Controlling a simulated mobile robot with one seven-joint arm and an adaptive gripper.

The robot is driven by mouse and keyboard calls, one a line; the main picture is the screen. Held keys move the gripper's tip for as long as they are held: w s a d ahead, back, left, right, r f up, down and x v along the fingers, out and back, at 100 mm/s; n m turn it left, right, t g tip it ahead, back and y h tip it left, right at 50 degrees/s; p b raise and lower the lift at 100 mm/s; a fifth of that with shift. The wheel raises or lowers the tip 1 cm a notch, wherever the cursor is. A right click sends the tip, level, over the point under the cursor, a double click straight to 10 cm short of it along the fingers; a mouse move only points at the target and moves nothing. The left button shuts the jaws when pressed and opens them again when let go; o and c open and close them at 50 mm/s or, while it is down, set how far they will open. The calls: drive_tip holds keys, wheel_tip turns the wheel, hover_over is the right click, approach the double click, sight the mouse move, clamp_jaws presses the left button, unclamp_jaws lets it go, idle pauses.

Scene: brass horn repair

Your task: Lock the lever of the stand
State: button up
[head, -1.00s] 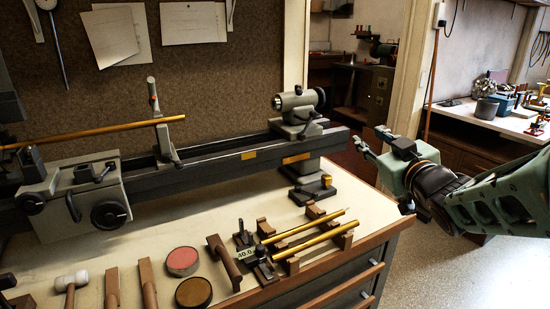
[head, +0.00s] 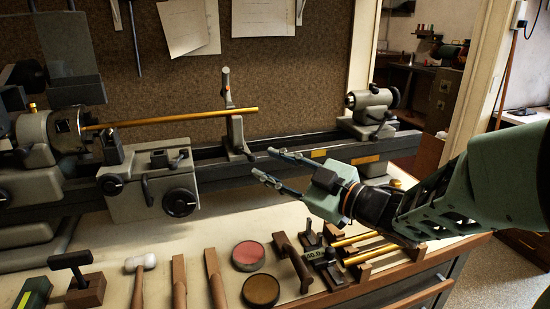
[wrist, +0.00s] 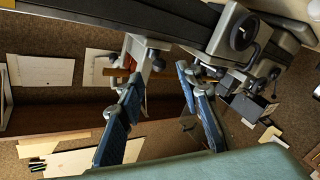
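My gripper (head: 264,162) is open and empty, in front of and slightly right of the stand's foot, fingers pointing left. In the wrist view, a grey part with dark knobs, apparently the stand (wrist: 141,52), lies beyond my spread fingers (wrist: 158,78).
The lathe's tailstock (head: 372,110) is at the right and its carriage (head: 150,185) at the left. Below my arm, the bench holds brass tubes on wooden rests (head: 365,250), round tins (head: 248,255) and a mallet (head: 140,265). Bare bench top lies between carriage and tools.

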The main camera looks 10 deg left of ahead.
sight(255, 159)
drive_tip(key=x, duration=0.6)
drive_tip(key=shift+a, duration=0.15)
drive_tip(key=shift+c, duration=0.3)
clamp_jaws()
